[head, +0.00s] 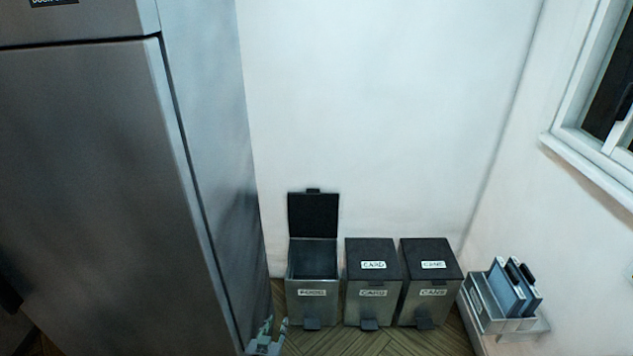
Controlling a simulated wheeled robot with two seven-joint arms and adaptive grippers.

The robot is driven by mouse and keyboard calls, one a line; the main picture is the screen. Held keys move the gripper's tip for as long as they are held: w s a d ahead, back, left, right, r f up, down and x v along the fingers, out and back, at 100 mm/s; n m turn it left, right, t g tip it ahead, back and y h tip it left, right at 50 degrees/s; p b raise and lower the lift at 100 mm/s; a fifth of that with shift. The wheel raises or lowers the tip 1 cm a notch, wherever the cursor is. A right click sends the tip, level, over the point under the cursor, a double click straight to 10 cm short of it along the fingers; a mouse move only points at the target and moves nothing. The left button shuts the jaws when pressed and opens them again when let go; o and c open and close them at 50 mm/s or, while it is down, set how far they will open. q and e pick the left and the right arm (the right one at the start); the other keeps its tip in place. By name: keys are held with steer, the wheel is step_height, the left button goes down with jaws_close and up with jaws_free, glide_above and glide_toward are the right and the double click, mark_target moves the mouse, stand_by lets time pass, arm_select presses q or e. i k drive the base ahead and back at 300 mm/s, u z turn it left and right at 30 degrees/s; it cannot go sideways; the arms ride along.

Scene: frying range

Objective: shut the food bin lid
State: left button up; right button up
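The food bin (312,300) is the leftmost of three steel pedal bins against the back wall; its front label is hard to read. Its black lid (313,215) stands up, hinged at the back, so the dark inside shows. My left gripper (276,323) is at the bottom edge of the head view, just left of the bin's foot and nearer to me. Its fingers look apart, with nothing between them. It does not appear to touch the bin. My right gripper is not in view.
Two bins marked card (358,308) and cans (415,306) stand to the right with lids shut. A tall steel fridge (110,200) fills the left. A grey crate with upright items (478,305) stands by the right wall. Some wooden floor (390,342) shows in front.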

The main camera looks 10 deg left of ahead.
mark_target(314, 214)
steer(key=i, duration=1.05)
steer(key=z, duration=0.45)
steer(key=i, duration=1.55)
steer(key=u, duration=0.7)
